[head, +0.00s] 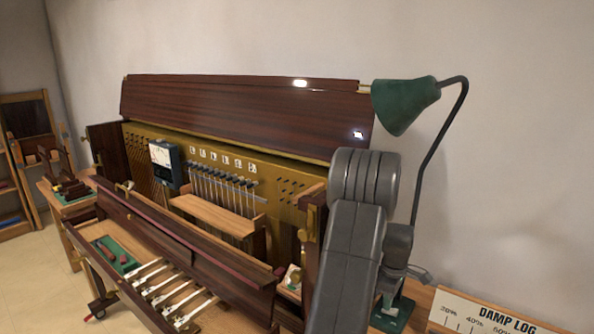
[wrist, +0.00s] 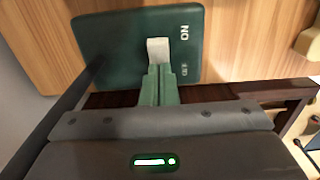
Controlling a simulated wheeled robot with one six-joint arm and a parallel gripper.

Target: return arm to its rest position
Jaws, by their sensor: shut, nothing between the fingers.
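My arm (head: 346,250) rises in the foreground of the head view, in front of the right end of the opened piano. My gripper (wrist: 158,85) shows in the wrist view as two pale green fingers closed together, with nothing held between them. It points at the dark green lamp base (wrist: 100,45), which bears white lettering. A pale block (wrist: 158,50) lies right at the fingertips; I cannot tell whether they touch it. In the head view the fingers are not clearly visible. The green desk lamp (head: 405,105) stands close behind my wrist.
The piano's raised dark lid (head: 240,110) is left of my arm. The key tray (head: 170,290) is low at front left. A "DAMP LOG" card (head: 490,315) lies at the lower right. The wall above the lamp is bare.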

